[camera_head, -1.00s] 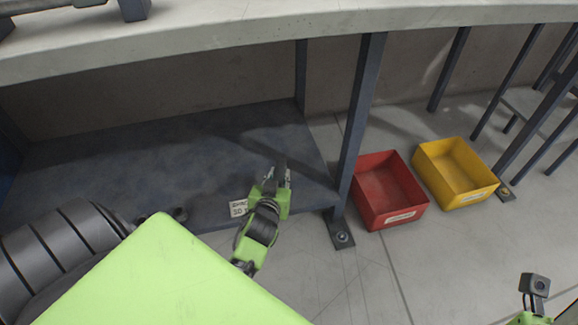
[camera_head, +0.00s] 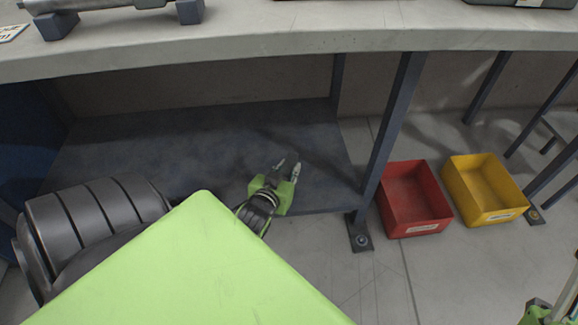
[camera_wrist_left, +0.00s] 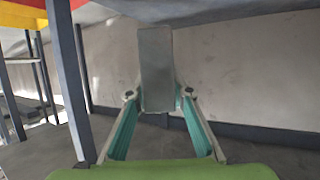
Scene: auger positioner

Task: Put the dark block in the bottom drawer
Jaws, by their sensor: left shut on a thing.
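My left gripper (camera_head: 288,168) is over the dark low shelf under the bench, near its front right part. It is shut on the dark block (camera_wrist_left: 156,68). In the left wrist view the block looks like a plain grey slab, standing upright between the two fingertips (camera_wrist_left: 158,98). In the head view the block is small and hard to tell from the fingers. No bottom drawer can be made out in these views. My right gripper's fingers are not in view.
The bench top (camera_head: 300,38) runs above the dark shelf (camera_head: 130,140). A bench leg (camera_head: 393,130) stands just right of my left gripper. A red bin (camera_head: 413,200) and a yellow bin (camera_head: 484,190) sit on the floor. A blue surface (camera_head: 22,140) is at the left edge.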

